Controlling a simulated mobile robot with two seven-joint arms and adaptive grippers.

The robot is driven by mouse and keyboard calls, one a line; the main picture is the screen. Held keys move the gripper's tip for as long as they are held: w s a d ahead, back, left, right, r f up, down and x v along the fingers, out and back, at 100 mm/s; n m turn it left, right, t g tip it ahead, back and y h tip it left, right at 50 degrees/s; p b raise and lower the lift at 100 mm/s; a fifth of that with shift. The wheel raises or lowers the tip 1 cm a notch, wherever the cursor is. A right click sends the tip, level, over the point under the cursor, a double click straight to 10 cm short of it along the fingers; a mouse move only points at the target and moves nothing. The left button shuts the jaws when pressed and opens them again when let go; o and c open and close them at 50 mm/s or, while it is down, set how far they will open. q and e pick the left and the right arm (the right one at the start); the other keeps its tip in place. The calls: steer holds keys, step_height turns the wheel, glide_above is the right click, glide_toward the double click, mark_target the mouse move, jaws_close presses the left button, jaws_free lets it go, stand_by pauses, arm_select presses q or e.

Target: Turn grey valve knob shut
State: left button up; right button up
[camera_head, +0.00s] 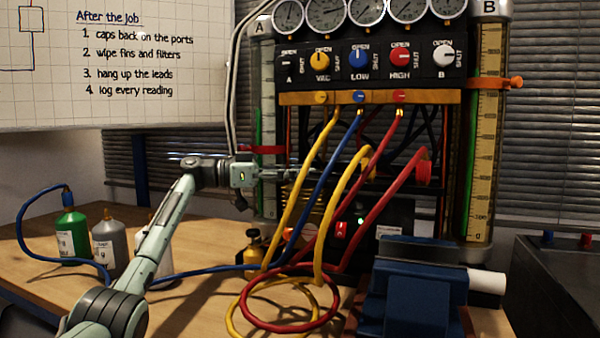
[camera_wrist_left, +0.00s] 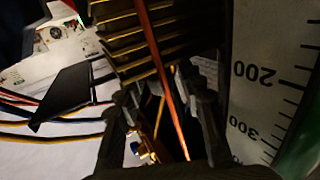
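The valve panel (camera_head: 430,66) carries a row of knobs. A pale grey-white knob (camera_head: 443,56) sits at its right end, labelled B with OPEN and SHUT. At the A position on the left end I cannot make out a knob clearly. My right gripper is not in view.
Yellow (camera_head: 320,57), blue (camera_head: 360,56) and red (camera_head: 400,57) knobs sit between. Yellow, blue and red hoses (camera_head: 425,174) hang below the panel. A blue vise (camera_head: 415,290) stands in front. Bottles (camera_head: 72,235) stand at left. A graduated cylinder (camera_wrist_left: 265,85) is close in the wrist view.

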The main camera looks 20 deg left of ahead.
arm_select(q)
steer(key=shift+r, duration=0.15)
steer(key=shift+n+t, duration=0.3)
steer(key=shift+t, duration=0.2)
